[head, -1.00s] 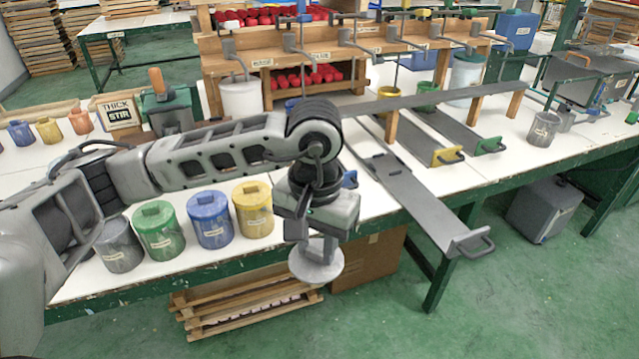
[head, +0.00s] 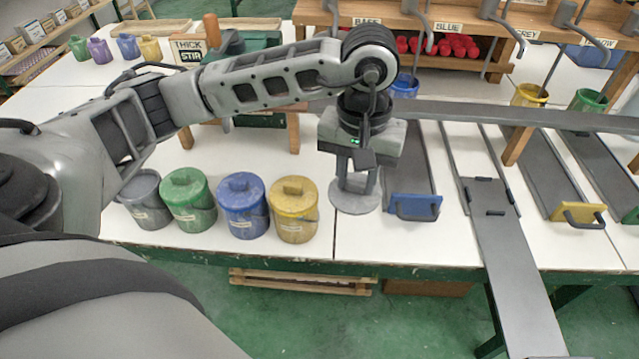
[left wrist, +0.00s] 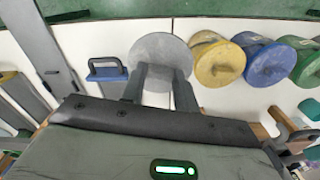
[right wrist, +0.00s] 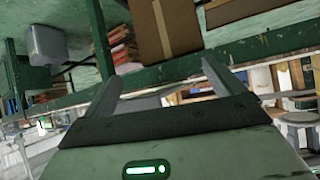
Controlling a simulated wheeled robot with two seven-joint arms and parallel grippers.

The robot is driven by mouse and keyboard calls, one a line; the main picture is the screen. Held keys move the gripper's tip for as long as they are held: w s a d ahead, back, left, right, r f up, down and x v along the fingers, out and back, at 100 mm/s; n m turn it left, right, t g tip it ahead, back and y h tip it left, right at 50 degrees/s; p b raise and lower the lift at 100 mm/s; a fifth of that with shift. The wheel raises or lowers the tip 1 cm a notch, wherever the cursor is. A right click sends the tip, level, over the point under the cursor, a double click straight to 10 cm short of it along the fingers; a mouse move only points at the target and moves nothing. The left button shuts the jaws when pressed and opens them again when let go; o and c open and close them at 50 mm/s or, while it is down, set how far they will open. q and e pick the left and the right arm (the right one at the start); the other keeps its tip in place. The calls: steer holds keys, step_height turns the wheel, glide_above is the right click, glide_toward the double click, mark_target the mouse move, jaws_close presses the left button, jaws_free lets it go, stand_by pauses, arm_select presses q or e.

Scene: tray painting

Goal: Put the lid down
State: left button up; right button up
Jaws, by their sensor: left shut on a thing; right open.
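A round grey lid (head: 355,197) is held in my left gripper (head: 355,182), its disc below the fingers, over the table's front strip just right of the yellow pot. In the left wrist view the lid (left wrist: 160,50) lies between the shut fingers (left wrist: 162,78). I cannot tell whether it touches the table. The grey pot (head: 144,199) stands at the left end of the row, partly hidden by my arm, and its top looks open. My right gripper (right wrist: 140,95) is open and empty, beside the table's edge; it is not in the head view.
Lidded green (head: 188,200), blue (head: 242,206) and yellow (head: 293,209) pots stand left of the lid. A blue-ended tray (head: 414,206) lies close to its right, then a grey slide (head: 510,270). White table (head: 350,240) is bare in front of the lid.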

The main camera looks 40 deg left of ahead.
mark_target(353, 175)
arm_select(q)
steer(key=w+n, duration=0.1)
steer(key=n, duration=0.2)
steer(key=w+a+n, duration=0.1)
steer(key=n, duration=0.3)
steer(key=a+n, duration=0.1)
steer(key=n, duration=0.2)
steer(key=shift+w+a+f+n+b, duration=0.1)
steer(key=shift+w+f+n+b, duration=0.2)
steer(key=shift+w+f+b, duration=0.1)
steer(key=w+a+f+n+b, duration=0.15)
steer(key=a+n, duration=0.25)
steer(key=n, duration=1)
steer(key=w+a+f+n, duration=0.2)
steer(key=w+a+n, duration=0.15)
steer(key=n, duration=1.05)
steer(key=f, duration=0.9)
steer(key=shift+s+a+f, duration=0.1)
steer(key=shift+a+f, duration=0.15)
steer(key=shift+f, duration=0.15)
steer(key=shift+f, duration=0.1)
steer(key=o, duration=1)
steer(key=shift+c, duration=0.2)
